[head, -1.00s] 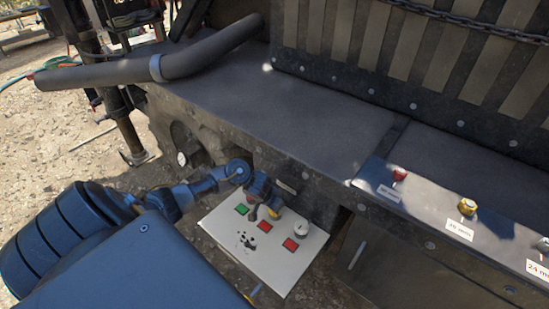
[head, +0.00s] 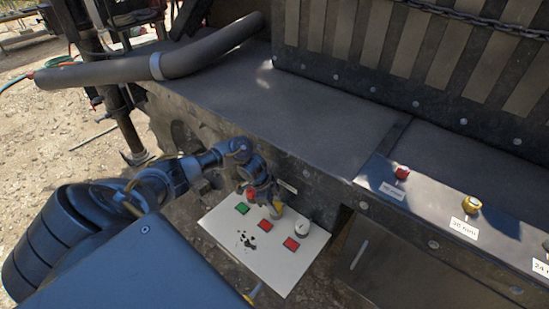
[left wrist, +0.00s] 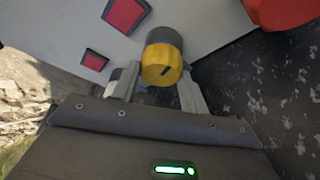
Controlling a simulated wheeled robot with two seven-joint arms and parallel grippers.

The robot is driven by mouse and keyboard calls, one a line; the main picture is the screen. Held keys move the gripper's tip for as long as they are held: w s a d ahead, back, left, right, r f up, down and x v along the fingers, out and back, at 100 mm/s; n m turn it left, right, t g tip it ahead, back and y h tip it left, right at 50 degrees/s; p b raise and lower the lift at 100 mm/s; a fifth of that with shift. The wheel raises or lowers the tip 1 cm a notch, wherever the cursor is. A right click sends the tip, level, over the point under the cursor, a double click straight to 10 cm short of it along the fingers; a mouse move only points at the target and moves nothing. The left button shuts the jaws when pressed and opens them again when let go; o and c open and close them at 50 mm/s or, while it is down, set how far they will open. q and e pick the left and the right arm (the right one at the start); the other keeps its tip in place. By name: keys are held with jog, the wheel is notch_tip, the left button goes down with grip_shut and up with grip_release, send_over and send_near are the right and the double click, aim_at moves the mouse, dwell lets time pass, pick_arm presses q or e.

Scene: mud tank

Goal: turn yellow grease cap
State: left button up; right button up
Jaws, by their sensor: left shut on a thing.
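The yellow grease cap (left wrist: 162,62) is a short yellow cylinder with a grey end and a dark mark on its face. In the left wrist view it sits between the two fingers of my left gripper (left wrist: 160,88), which is shut on it. In the head view the yellow cap (head: 278,209) shows only in part beside my left gripper (head: 270,204), above the white panel (head: 272,268). My gripper and wrist hide the rest of it. My right gripper is not in view.
A red cap (head: 251,194) is close beside my gripper. The dark tank wall (head: 320,185) rises just behind. Labelled red and yellow fittings (head: 471,204) stand at right.

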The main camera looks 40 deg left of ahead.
pick_arm(q)
jog(key=m+b, duration=0.1)
jog(key=m+g+b, duration=0.1)
jog(key=m, duration=0.1)
jog(key=shift+w+a+f+b, duration=0.1)
jog(key=shift+f+b, duration=0.15)
jog(key=shift+b, duration=0.1)
jog(key=shift+r+m+g+b, duration=0.1)
jog(key=shift+m+g+b, duration=0.4)
jog(key=shift+m+b, duration=0.45)
jog(key=o, duration=1)
jog(key=shift+r+h, duration=0.1)
jog(key=shift+h, duration=0.2)
